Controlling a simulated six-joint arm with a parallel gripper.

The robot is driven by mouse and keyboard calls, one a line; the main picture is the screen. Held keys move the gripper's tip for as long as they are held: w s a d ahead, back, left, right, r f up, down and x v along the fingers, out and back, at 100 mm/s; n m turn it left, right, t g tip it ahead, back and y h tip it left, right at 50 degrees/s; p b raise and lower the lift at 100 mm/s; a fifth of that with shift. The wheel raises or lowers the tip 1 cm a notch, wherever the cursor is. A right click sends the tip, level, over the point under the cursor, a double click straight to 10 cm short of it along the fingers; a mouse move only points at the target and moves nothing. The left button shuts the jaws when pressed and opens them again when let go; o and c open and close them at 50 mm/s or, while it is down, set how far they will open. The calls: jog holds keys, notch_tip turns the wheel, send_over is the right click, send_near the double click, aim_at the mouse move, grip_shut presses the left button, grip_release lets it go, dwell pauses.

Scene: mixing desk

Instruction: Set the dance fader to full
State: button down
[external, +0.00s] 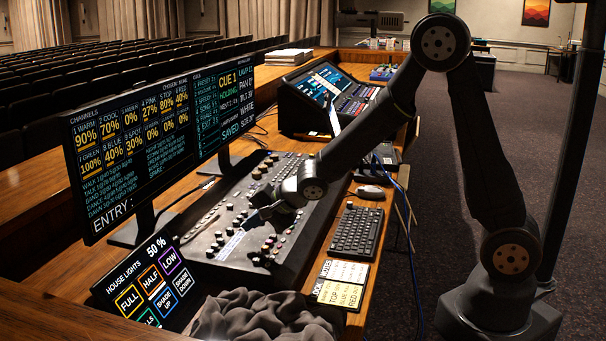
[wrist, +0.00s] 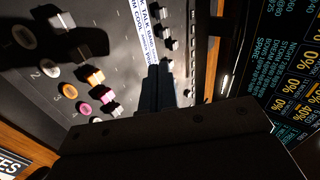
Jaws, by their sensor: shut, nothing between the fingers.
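The dark fader console (external: 310,222) lies on the desk, with rows of small fader caps and knobs. My gripper (external: 252,221) is shut and empty, low over its near-left part. In the wrist view the two dark fingers of my gripper (wrist: 158,84) are together beside a white label strip (wrist: 148,22). The strip also shows in the external view (external: 231,246). The print is too small and partly covered, so I cannot tell which cap is the dance fader. I cannot tell whether the fingers touch a cap.
Orange (wrist: 95,75) and pink (wrist: 107,97) fader caps stand left of the fingers, by numbered buttons. Two monitors (external: 130,130) rise behind the console. A house-lights panel (external: 150,284), grey cloth (external: 262,318), keyboard (external: 357,232) and mouse (external: 370,192) lie around it.

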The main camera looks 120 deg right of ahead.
aim_at(221, 234)
jog(key=s+t, duration=0.1)
jog(key=s+h, duration=0.1)
jog(key=shift+s+a+r+m+t, duration=0.15)
jog(key=shift+s+r+m+t, duration=0.25)
jog(key=x, duration=1)
jog(key=shift+r, duration=0.1)
jog(key=w+d, duration=0.3)
jog(key=shift+w+d, duration=0.2)
jog(key=shift+d, duration=0.1)
jog(key=v, duration=1)
jog(key=shift+a, duration=0.1)
